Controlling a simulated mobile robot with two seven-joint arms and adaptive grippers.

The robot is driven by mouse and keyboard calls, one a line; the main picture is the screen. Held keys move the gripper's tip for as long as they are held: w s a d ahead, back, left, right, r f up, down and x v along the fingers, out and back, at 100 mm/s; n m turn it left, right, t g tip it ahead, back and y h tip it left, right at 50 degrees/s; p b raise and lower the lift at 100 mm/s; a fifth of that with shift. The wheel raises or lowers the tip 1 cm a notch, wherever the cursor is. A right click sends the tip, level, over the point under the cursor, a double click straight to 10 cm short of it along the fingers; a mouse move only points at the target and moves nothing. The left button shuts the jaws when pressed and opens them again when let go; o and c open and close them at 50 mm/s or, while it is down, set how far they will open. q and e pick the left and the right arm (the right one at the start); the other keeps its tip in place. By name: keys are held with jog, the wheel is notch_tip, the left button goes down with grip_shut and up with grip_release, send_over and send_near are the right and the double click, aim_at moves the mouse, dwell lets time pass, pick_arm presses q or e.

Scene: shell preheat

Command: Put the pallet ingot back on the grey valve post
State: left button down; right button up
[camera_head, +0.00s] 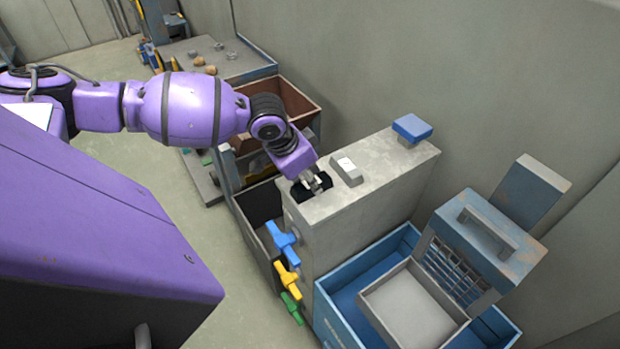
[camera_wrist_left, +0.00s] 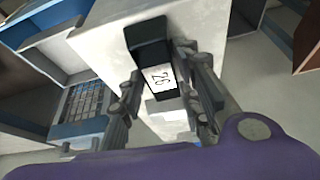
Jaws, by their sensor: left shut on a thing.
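The pallet ingot (camera_wrist_left: 148,42) is a black block with a white label reading 26. My left gripper (camera_head: 315,181) is shut on it, with one finger on each side, as the left wrist view also shows. The ingot (camera_head: 301,194) is at the left end of the top of the grey valve post (camera_head: 373,181). I cannot tell whether it rests on the top or hangs just above it. The post also shows in the left wrist view (camera_wrist_left: 110,28). My right gripper is not in view.
A light grey block with a white label (camera_head: 346,171) lies on the post beside the ingot. A blue cap (camera_head: 412,127) stands at the far end. Blue, yellow and green valve handles (camera_head: 282,241) stick out of the front. A blue crate (camera_head: 335,293) stands at the right.

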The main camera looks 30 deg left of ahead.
pick_arm(q)
jog(key=shift+r, duration=0.1)
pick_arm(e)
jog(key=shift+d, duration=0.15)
pick_arm(q)
jog(key=c, duration=1.3)
grip_release()
jog(key=shift+r, duration=0.25)
jog(key=p+v, duration=0.1)
jog(key=v, duration=1)
jog(key=shift+s+r, duration=0.2)
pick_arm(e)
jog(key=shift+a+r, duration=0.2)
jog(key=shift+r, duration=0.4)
